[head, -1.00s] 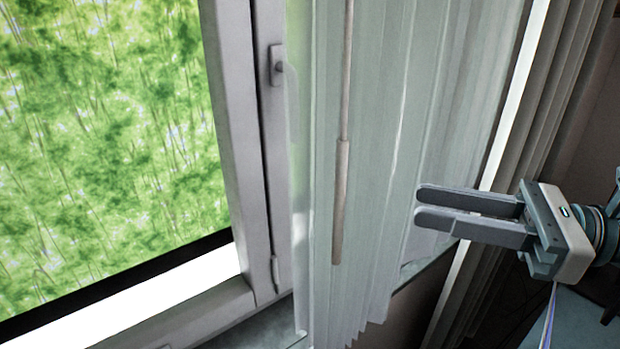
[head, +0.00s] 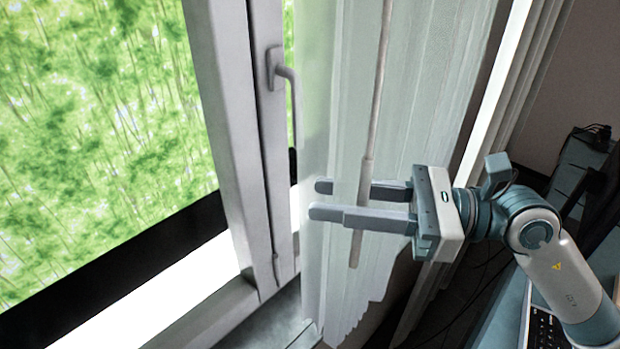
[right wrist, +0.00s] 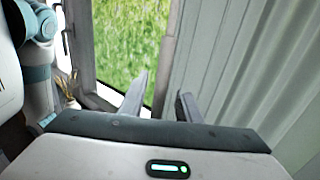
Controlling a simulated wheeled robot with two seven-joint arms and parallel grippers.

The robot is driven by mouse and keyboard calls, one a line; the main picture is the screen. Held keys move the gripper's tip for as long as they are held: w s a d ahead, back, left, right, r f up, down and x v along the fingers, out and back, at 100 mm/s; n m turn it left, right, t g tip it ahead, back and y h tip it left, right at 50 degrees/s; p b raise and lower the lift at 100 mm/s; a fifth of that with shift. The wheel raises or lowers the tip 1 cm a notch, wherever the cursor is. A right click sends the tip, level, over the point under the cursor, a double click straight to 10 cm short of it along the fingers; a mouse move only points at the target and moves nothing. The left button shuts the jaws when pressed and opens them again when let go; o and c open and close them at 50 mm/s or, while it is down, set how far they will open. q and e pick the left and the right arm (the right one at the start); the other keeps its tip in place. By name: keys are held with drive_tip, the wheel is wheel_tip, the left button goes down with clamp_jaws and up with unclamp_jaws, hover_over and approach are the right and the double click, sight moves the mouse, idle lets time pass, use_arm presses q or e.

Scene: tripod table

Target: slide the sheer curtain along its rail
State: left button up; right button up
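The sheer curtain (head: 440,90) hangs in pale pleats right of the window in the head view, and at the right of the right wrist view (right wrist: 235,75). A thin wand (head: 373,120) with a thicker lower grip hangs along it. My right gripper (head: 312,199) is open at the wand's lower grip, its fingers pointing left across the curtain. The wand appears to pass between the fingers, apparently with space around it. The rail and my left gripper are out of view.
The window frame (head: 232,130) with its handle (head: 283,75) stands left of the curtain, close to my fingertips in the picture. A heavier curtain (head: 540,60) hangs at the right. A desk with a keyboard (head: 545,328) is at the lower right.

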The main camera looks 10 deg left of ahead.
drive_tip(key=shift+a, duration=0.45)
drive_tip(key=shift+d, duration=0.1)
clamp_jaws()
